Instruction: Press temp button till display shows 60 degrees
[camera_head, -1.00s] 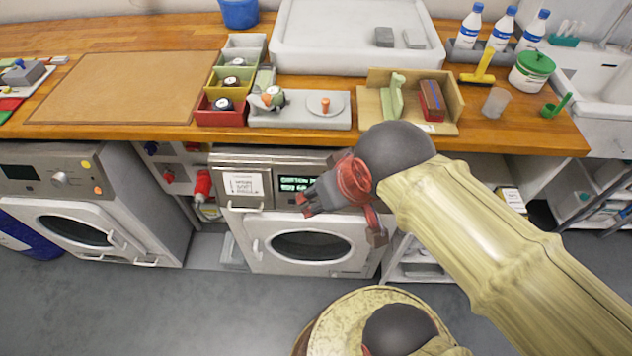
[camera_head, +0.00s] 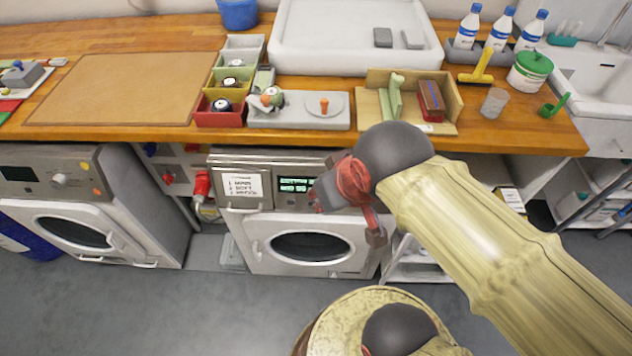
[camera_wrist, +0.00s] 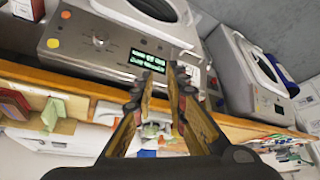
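The middle washing machine (camera_head: 310,246) has a front panel with a lit green-text display (camera_head: 294,184). The display also shows in the wrist view (camera_wrist: 148,60), but I cannot read its temperature surely. I cannot pick out the temp button. My gripper (camera_head: 322,194) is in front of the panel, right of the display, hiding its right part. In the wrist view its fingertips (camera_wrist: 161,74) are close together over the panel; I see nothing held.
A white card (camera_head: 243,186) is on the panel left of the display. Another washing machine (camera_head: 75,232) stands at the left. The wooden counter (camera_head: 110,131) overhangs both machines and carries trays and bottles.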

